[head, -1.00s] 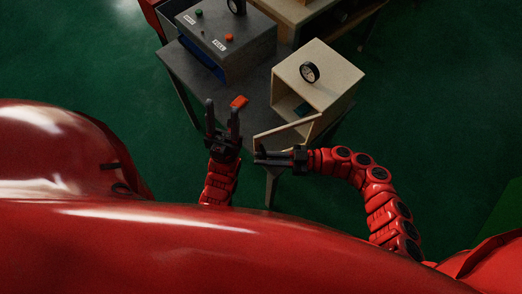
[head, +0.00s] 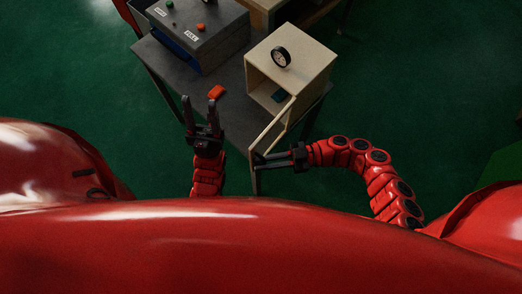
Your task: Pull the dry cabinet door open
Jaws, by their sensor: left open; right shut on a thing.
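The dry cabinet (head: 305,65) is a cream box with a round black gauge on top, at the right corner of the grey bench. Its door (head: 273,127) stands open, swung out towards me past the bench edge, and the inside shows. My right gripper (head: 259,159) is at the door's free end and is shut on the door there; its fingers hide whether it holds a handle or the edge. My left gripper (head: 201,101) is open and empty, its fingers pointing up the picture, left of the door.
A small orange-red piece (head: 217,92) lies on the grey bench (head: 225,80) near my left gripper. A grey press box (head: 200,40) with coloured buttons stands at the back left. A small blue-green thing (head: 278,95) is inside the cabinet. Green floor is clear at right.

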